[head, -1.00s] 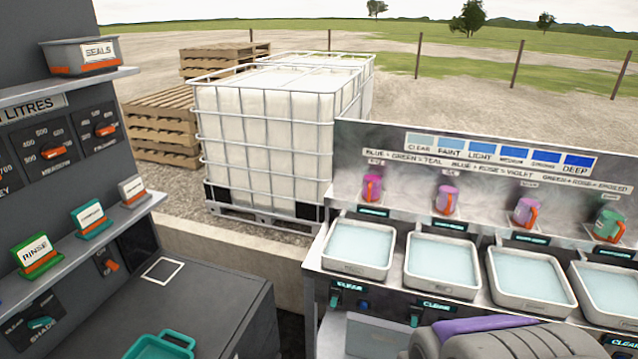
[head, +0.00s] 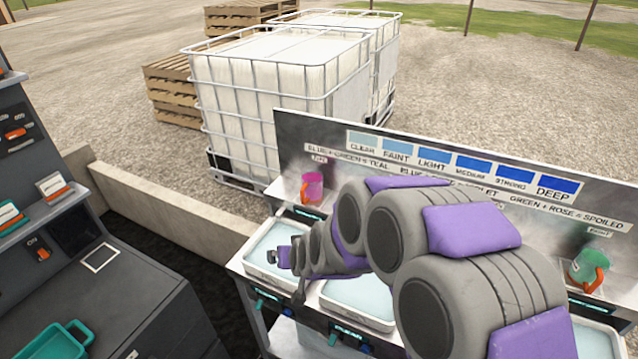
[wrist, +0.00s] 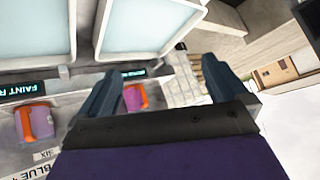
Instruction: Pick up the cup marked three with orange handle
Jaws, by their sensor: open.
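A pink cup (head: 312,188) with an orange handle stands on the ledge at the left end of the tray station. It also shows in the wrist view (wrist: 137,98), beyond and between my fingers and apart from them. A purple cup (wrist: 36,122) with an orange handle stands to its left there, by a sign that seems to read SIX. A green cup (head: 588,262) with an orange handle stands at the right. I cannot make out a sign reading three. My gripper (wrist: 162,72) is open and empty; in the head view it (head: 278,258) is over the leftmost tray.
Trays of pale liquid (head: 262,268) line the station before the cups. A backboard (head: 400,165) with blue swatches rises behind them. A dark bench (head: 130,300) with a teal tray (head: 50,345) stands at left. My arm hides the middle cups.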

